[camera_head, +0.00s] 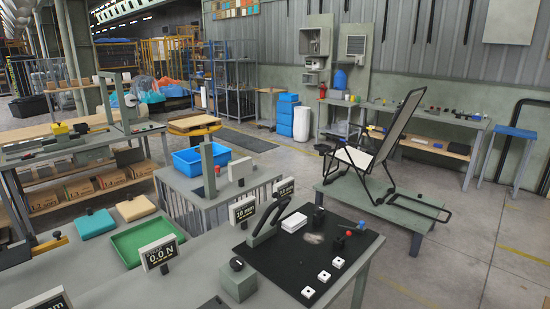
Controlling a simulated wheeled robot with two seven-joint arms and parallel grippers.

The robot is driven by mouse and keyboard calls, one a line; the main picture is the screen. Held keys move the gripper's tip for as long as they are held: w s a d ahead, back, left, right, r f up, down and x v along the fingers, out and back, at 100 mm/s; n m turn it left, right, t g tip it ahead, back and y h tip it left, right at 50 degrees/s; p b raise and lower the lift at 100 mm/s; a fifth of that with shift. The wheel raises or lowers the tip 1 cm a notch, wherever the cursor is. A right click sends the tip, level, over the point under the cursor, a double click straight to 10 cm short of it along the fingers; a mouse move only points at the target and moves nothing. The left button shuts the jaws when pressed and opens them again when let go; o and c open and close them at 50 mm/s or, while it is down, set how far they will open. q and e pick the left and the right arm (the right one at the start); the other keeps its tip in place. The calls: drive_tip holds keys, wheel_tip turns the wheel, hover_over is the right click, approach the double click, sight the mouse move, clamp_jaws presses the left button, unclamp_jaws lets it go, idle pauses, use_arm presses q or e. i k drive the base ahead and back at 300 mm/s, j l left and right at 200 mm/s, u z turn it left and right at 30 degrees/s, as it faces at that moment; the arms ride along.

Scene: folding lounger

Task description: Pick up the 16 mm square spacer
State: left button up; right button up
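Three small white square pieces with dark centres lie in a slanting row on the black mat (275,262) at the front right of the near table. The nearest piece (308,292) is by the mat's front edge, the middle piece (324,275) is behind it, and the far piece (338,262) is nearest the right edge. They look like square spacers, but I cannot read a size on any. A small sign (242,209) that seems to read 16 mm stands behind the mat. Neither of my grippers is in view.
A grey-black upright device (267,222), a white block (293,222) and small dark and red parts share the mat. A knobbed grey box (238,284), a 0.0 N display (159,254) and a green tray (147,239) stand left. A lounger frame (372,158) stands beyond.

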sight(324, 277)
drive_tip(key=i+l+u, duration=0.35)
drive_tip(key=l+u, duration=0.2)
drive_tip(key=i+l+u, duration=0.1)
drive_tip(key=l+u, duration=0.15)
drive_tip(key=i+l+u, duration=0.1)
drive_tip(key=l+u, duration=0.2)
drive_tip(key=l, duration=0.15)
drive_tip(key=l+u, duration=0.25)
drive_tip(key=i+l, duration=0.05)
drive_tip(key=l, duration=0.05)
